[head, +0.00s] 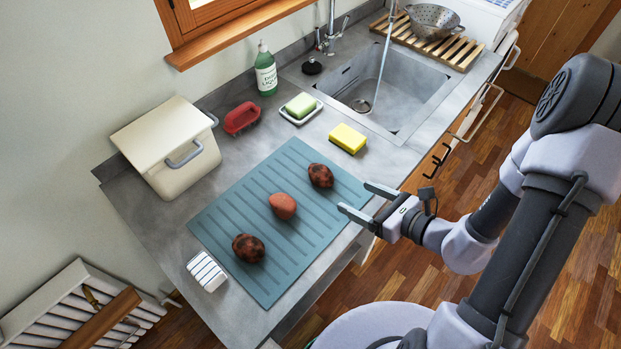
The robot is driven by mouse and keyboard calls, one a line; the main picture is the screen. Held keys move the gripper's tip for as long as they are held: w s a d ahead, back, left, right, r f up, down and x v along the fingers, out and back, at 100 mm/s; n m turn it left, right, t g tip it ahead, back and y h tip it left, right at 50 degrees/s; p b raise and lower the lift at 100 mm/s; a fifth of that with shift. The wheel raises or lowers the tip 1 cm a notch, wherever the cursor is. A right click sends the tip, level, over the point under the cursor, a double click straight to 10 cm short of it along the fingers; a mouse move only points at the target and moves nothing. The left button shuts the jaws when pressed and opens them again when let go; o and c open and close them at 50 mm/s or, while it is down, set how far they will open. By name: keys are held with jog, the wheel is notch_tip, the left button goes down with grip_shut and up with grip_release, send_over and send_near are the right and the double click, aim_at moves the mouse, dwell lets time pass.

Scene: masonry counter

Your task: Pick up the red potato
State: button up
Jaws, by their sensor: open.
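The red potato (283,206) lies on the blue-grey ribbed mat (222,213) on the counter. It is the plain reddish one, between two darker, mottled potatoes. One dark potato (320,175) lies above and right of it. The other dark potato (248,248) lies below and left. My gripper (361,202) is open and empty at the right edge of the mat. Its two fingers point left toward the potatoes, and it is apart from all of them.
A yellow sponge (348,138), green soap on a dish (300,106), a red brush (241,118) and a soap bottle (266,70) stand behind the mat. A cream bin (166,147) is at left, a white ridged block (206,271) at the mat's lower left. The sink (409,88) has running water.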

aim_at(328, 178)
jog(key=b+x, duration=0.1)
jog(key=x, duration=0.8)
jog(key=b+x, duration=0.1)
jog(key=x, duration=0.3)
jog(key=shift+w+d+r, duration=0.15)
jog(key=shift+w+r, duration=0.15)
jog(key=shift+w, duration=0.05)
jog(key=shift+r, duration=0.1)
jog(key=c, duration=1.6)
jog(key=shift+r, duration=0.1)
